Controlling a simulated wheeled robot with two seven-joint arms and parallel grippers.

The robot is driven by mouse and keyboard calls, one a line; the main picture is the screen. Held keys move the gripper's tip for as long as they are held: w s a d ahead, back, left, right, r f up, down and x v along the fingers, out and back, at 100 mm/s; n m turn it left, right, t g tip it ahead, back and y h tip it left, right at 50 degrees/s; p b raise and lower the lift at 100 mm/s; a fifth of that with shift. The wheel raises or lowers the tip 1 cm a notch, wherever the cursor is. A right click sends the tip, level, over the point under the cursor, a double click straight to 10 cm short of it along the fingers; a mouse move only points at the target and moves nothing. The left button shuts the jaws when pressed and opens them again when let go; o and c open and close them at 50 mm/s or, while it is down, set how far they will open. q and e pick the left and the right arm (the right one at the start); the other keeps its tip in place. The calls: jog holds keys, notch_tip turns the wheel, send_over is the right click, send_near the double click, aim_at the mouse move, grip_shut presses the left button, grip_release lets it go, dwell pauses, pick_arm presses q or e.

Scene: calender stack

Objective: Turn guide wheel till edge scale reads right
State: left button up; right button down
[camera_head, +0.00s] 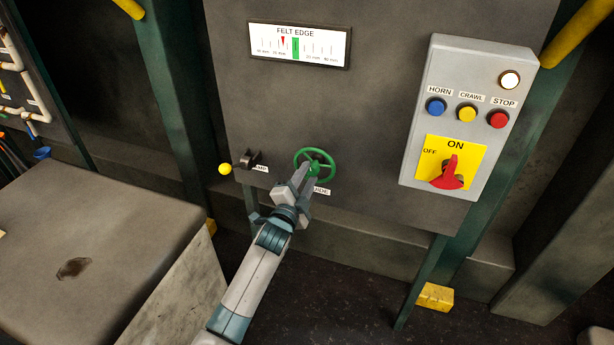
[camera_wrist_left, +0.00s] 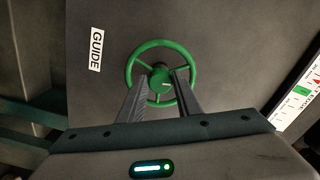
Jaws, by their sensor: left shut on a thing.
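The green guide wheel (camera_head: 314,165) is mounted on the grey panel, with a label partly hidden by my gripper. My left gripper (camera_head: 308,172) reaches it from below and is shut on the wheel's middle. In the left wrist view the two fingers (camera_wrist_left: 161,80) lie on either side of the hub of the wheel (camera_wrist_left: 163,42), inside its rim. The FELT EDGE scale (camera_head: 299,44) is above the wheel. Its red pointer (camera_head: 283,40) stands just left of the green band (camera_head: 295,48). My right gripper is not in view.
A lever with a yellow knob (camera_head: 225,169) is just left of the wheel. A grey control box (camera_head: 410,150) with HORN, CRAWL and STOP buttons and a red switch (camera_head: 448,176) turned to ON is at the right. A grey block (camera_head: 130,215) stands at the lower left.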

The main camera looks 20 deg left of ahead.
pick_arm(q)
jog(key=n, duration=0.3)
jog(key=shift+f+n, duration=0.15)
jog(key=shift+n, duration=0.25)
jog(key=n, duration=0.3)
jog(key=shift+d, duration=0.1)
jog(key=n+p, duration=0.1)
jog(key=n, duration=0.3)
jog(key=shift+d, duration=0.1)
jog(key=n, duration=0.4)
jog(key=shift+d+f+n, duration=0.1)
jog(key=shift+n, duration=0.2)
jog(key=n+p, duration=0.1)
jog(key=n, duration=0.5)
jog(key=shift+d, duration=0.1)
jog(key=n, duration=0.7)
jog(key=shift+s, duration=0.1)
jog(key=shift+d+n, duration=0.1)
jog(key=shift+n, duration=0.2)
jog(key=o, duration=1)
jog(key=shift+r, duration=0.25)
